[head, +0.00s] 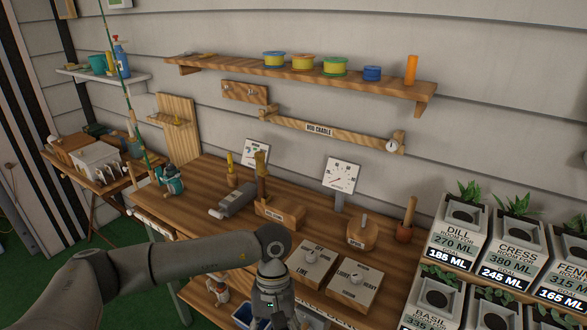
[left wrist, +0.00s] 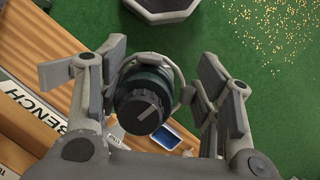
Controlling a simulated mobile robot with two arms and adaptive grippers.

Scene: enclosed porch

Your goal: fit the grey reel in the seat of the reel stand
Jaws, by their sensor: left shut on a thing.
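In the left wrist view a reel with a dark grey knobbed end, a teal band and a light grey ring, seemingly the grey reel (left wrist: 142,103), sits between the fingers of my left gripper (left wrist: 148,85). The gripper is shut on it, above the green floor beside the bench edge. In the head view my left gripper (head: 272,310) is at the bottom edge, its fingers and the reel out of frame. A wooden block with an upright brown post, seemingly the reel stand (head: 277,215), stands on the bench, farther back. Its label is too small to read. My right gripper is not in view.
Planters (head: 459,243) stand at right. A teal reel (head: 174,184) is at the bench's left end.

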